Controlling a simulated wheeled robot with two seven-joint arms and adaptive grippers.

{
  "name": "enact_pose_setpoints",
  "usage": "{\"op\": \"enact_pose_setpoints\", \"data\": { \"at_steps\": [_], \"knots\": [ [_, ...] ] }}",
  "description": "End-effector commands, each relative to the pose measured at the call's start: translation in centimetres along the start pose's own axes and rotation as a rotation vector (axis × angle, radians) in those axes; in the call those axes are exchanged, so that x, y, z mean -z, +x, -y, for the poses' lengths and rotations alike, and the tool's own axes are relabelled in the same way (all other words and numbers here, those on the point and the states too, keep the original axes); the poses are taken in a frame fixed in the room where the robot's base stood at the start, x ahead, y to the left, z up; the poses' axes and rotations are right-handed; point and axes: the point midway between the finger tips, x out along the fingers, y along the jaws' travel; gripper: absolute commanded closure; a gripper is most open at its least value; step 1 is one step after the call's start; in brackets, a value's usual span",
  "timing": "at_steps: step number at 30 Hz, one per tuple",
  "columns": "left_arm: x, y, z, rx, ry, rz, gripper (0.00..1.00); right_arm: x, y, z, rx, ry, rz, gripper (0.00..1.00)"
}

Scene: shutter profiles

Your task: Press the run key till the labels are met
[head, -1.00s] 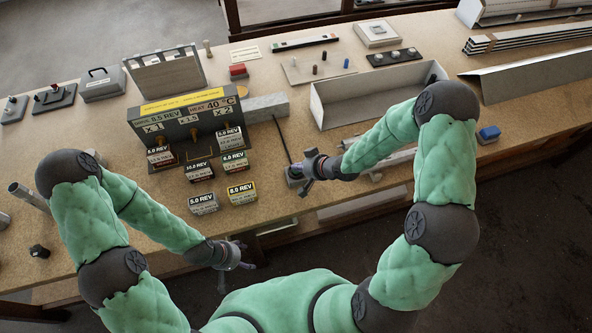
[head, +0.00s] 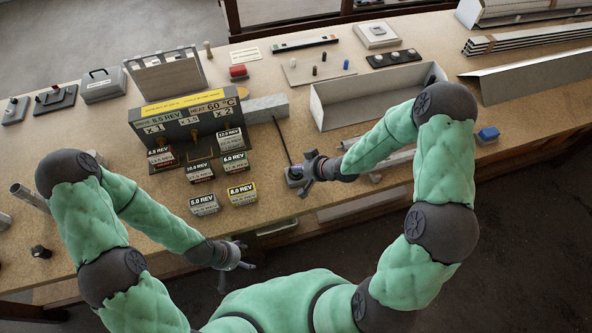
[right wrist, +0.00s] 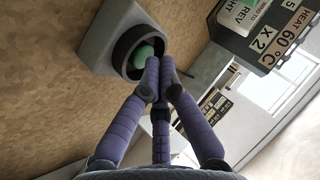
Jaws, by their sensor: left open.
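The run key is a green button (right wrist: 143,56) inside a dark ring on a grey box (right wrist: 105,38) in the right wrist view. My right gripper (right wrist: 158,68) has its fingers together, tips at the ring's edge beside the green; I cannot tell how far the key is pressed. In the head view that gripper (head: 306,170) is over the box, hiding most of it. The grey machine (head: 185,120) reads drive 8.5 REV and heat 60 °C. Label cards stand before it, including 8.5 REV (head: 161,158), 12.0 REV (head: 229,139) and 5.0 REV (head: 204,204). My left gripper (head: 243,262) is open, empty, by the front edge.
A long open tray (head: 330,112) lies right of the machine, with metal profiles (head: 530,80) further right. A red button box (head: 238,72) and a plate with small pegs (head: 300,72) are at the back.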

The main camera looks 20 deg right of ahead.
Motion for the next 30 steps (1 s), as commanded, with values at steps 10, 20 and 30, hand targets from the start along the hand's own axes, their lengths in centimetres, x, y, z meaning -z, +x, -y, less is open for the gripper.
{"op": "enact_pose_setpoints", "data": {
  "at_steps": [10, 20, 30],
  "knots": [
    [0.0, -0.7, -0.2, 0.000, 0.000, 0.000, 0.29, 0.4, -0.5, 0.4, 0.000, 0.000, -0.001, 1.00],
    [-0.1, -3.3, -1.2, 0.000, 0.000, 0.000, 0.29, 1.9, -2.5, 1.9, 0.000, -0.001, -0.001, 1.00],
    [-0.2, -5.5, -1.9, 0.000, 0.000, 0.000, 0.29, 3.1, -4.2, 3.1, 0.000, 0.000, -0.001, 1.00]
  ]
}}
